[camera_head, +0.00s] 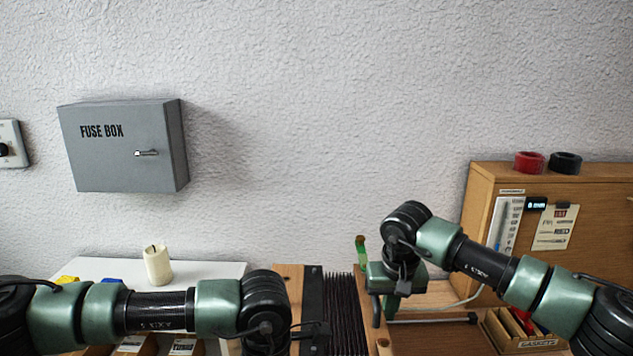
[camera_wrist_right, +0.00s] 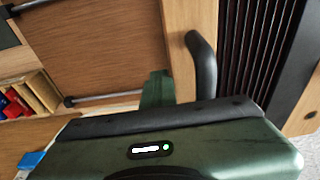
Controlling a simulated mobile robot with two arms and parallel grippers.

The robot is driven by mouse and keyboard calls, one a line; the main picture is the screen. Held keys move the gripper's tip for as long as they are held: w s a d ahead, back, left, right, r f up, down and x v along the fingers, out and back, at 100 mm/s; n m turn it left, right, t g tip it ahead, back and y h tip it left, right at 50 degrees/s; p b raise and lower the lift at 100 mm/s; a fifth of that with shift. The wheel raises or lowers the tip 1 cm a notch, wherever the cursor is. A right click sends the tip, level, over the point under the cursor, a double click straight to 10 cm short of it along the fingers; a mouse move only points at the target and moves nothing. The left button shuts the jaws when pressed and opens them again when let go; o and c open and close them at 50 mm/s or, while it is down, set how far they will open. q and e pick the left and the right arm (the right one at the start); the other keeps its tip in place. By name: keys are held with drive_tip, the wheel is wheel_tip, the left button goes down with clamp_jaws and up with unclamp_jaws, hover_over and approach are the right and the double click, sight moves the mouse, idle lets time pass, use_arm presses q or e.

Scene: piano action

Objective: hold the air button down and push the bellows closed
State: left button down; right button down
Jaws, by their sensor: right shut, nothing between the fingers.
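The bellows (camera_head: 342,300) are black and pleated, between a left wooden end (camera_head: 288,277) and a right wooden end, in the lower middle of the head view. In the right wrist view the bellows (camera_wrist_right: 258,45) show pleats spread apart, and a black curved handle (camera_wrist_right: 205,65) stands on the near wooden end. My right gripper (camera_wrist_right: 157,88) is shut and empty beside that handle; in the head view its green body (camera_head: 383,282) is over the right end. I cannot make out the air button. My left wrist is at the left end; its gripper fingers are out of sight.
A white candle (camera_head: 157,265) stands on a white surface at left. A wooden cabinet (camera_head: 480,205) with red and black rolls on top stands at right, above a gasket box (camera_head: 515,330). A grey fuse box (camera_head: 125,145) hangs on the wall.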

drive_tip(key=shift+a, duration=1)
use_arm(q)
drive_tip(key=shift+d, duration=0.1)
use_arm(e)
drive_tip(key=shift+a, duration=0.1)
drive_tip(key=shift+d, duration=0.25)
use_arm(q)
drive_tip(key=shift+a, duration=0.2)
drive_tip(key=shift+d, duration=0.1)
use_arm(e)
drive_tip(key=shift+d, duration=0.75)
wheel_tip(320, 180, up, 7)
idle(0.3)
